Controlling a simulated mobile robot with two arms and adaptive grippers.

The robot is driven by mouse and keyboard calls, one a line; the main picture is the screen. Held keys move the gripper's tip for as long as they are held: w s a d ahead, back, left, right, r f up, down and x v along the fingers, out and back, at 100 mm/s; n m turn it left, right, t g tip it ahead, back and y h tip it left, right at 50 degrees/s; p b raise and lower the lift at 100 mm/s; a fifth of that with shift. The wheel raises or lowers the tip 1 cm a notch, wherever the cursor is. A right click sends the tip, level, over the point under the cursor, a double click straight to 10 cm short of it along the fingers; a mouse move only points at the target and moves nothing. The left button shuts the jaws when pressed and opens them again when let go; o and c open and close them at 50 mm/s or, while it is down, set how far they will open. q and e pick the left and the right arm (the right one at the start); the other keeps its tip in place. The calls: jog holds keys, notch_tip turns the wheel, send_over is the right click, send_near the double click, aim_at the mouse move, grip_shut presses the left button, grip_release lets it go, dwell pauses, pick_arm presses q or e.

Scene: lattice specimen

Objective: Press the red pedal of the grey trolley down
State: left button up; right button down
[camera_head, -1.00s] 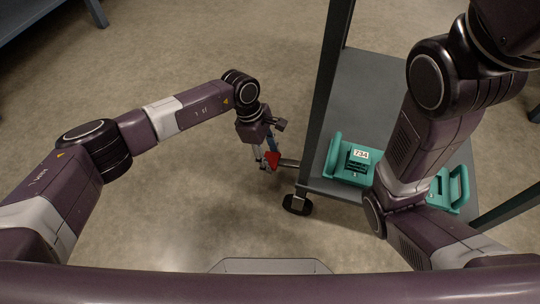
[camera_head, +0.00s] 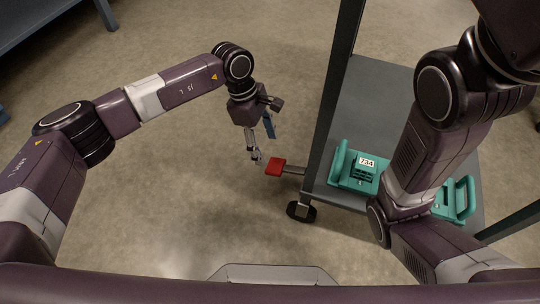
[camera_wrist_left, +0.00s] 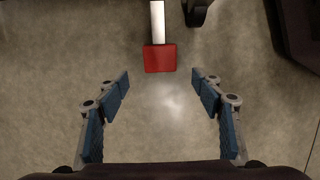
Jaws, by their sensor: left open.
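The red pedal (camera_head: 275,166) sits at the end of a short metal lever (camera_head: 294,171) that sticks out from the left side of the grey trolley (camera_head: 362,110). The pedal also shows in the left wrist view (camera_wrist_left: 160,58), beyond the fingertips and roughly midway between them. My left gripper (camera_head: 262,148) is just left of and above the pedal in the head view, apart from it. In the left wrist view its blue-padded fingers (camera_wrist_left: 161,88) are spread with nothing between them. My right arm crosses over the trolley, and its gripper is not in view.
A black caster (camera_head: 301,212) stands under the trolley's near left corner, close to the pedal. Teal handled cases (camera_head: 354,172) rest on the trolley's shelf, one labelled 734.

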pick_arm(q)
jog(key=v, duration=0.3)
jog(key=shift+a+r, duration=0.1)
jog(key=shift+r, duration=0.15)
jog(key=shift+s, duration=0.15)
